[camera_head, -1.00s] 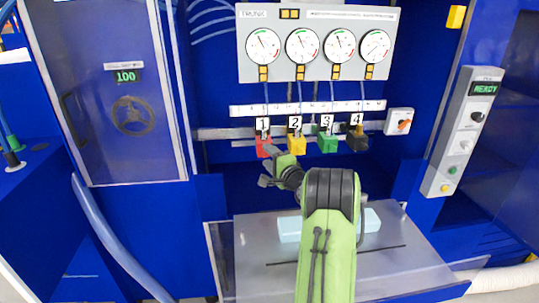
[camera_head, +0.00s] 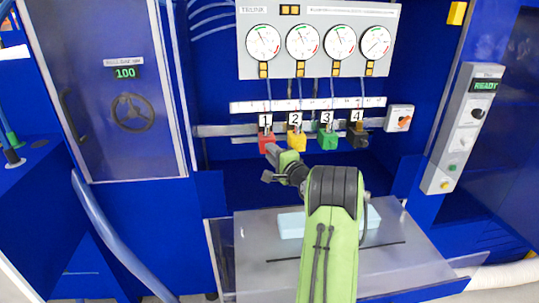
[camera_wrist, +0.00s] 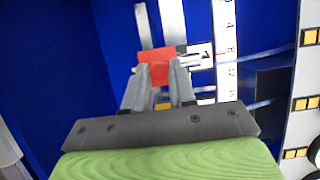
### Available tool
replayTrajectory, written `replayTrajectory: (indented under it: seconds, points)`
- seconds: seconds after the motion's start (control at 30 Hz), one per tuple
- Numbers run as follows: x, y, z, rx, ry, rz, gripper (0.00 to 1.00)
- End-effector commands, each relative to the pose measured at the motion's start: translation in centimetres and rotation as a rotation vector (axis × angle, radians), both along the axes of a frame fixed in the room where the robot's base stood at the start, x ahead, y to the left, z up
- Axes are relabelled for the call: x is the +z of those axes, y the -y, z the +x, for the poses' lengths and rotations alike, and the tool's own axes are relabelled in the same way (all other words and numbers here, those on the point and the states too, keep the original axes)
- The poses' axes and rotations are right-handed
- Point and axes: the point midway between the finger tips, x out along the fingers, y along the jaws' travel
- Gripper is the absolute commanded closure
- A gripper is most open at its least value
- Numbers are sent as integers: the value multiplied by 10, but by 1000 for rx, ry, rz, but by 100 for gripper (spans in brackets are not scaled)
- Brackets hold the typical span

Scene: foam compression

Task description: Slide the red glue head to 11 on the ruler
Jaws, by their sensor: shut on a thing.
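The red glue head (camera_head: 266,141), marked 1, hangs on the rail at the left end of the row. My gripper (camera_head: 270,150) reaches up to it from below. In the wrist view my gripper's two fingers (camera_wrist: 159,78) are shut on the red head (camera_wrist: 157,56). The white ruler (camera_head: 300,105) runs above the heads; part of it shows in the wrist view (camera_wrist: 228,50) with marks 4, 8 and 12 readable. The red head's label sits close to the ruler, but its exact reading is too small to tell.
The yellow head (camera_head: 296,141) is just right of the red one, then the green (camera_head: 327,140) and black (camera_head: 357,138) heads. Gauges (camera_head: 302,42) hang above. A light blue foam block (camera_head: 291,225) lies on the grey table (camera_head: 255,270) below. The rail left of the red head is clear.

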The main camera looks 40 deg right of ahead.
Motion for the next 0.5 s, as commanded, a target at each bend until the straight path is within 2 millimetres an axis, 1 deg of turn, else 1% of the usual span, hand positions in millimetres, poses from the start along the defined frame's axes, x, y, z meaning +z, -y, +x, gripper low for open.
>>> replayTrajectory:
  seconds: [0.03, 0.13, 0.4, 0.43, 0.5]
  points:
    - [-1, 9, -6, -5, 2, -1, 100]
    - [-1, 20, -14, -6, 0, -3, 100]
    - [0, 21, -15, -3, 0, -2, 100]
    - [0, 21, -15, -3, 0, -2, 71]
    - [0, 21, -15, -3, 0, -2, 60]
